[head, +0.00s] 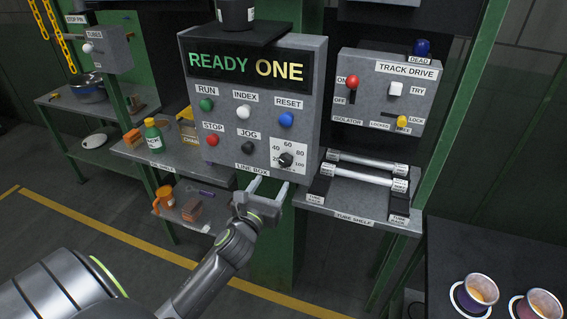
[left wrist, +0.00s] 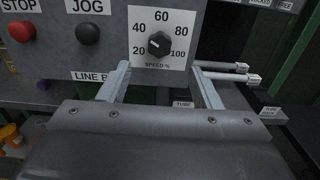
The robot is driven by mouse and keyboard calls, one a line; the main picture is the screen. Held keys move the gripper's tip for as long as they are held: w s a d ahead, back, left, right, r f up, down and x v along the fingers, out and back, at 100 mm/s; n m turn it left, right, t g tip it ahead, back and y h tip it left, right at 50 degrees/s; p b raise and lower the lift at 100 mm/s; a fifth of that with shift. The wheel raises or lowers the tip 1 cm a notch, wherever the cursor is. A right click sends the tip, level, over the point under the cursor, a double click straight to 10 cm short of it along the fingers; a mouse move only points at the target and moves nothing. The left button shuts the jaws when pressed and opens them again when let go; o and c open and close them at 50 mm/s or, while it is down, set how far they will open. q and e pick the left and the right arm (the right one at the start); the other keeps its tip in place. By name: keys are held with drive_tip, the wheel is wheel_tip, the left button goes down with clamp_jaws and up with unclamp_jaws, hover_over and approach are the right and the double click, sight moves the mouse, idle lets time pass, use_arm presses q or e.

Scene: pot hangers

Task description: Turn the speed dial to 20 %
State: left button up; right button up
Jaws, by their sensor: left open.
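The speed dial (head: 286,159) is a dark round knob on a white scale plate at the lower right of the grey line box (head: 313,110). In the left wrist view the dial (left wrist: 159,43) sits near the top centre, on a plate marked 20, 40, 60, 80, 100 and SPEED %. I cannot tell for certain which mark its pointer faces. My left gripper (head: 268,185) is open and empty, below and in front of the dial, apart from it. In the left wrist view its fingers (left wrist: 160,68) stand on either side below the dial. My right gripper is not in view.
Red STOP (head: 212,141) and black JOG (head: 247,147) buttons sit left of the dial; a blue RESET button (head: 286,119) is above. The tube shelf (head: 350,216) with tubes (head: 365,175) juts out to the right. A green bottle (head: 153,136) stands left.

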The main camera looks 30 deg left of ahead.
sight(284, 161)
use_arm(q)
drive_tip(key=x, duration=0.9)
drive_tip(key=shift+w+p, duration=0.3)
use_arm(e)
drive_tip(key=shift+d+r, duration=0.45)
use_arm(q)
drive_tip(key=c, duration=1)
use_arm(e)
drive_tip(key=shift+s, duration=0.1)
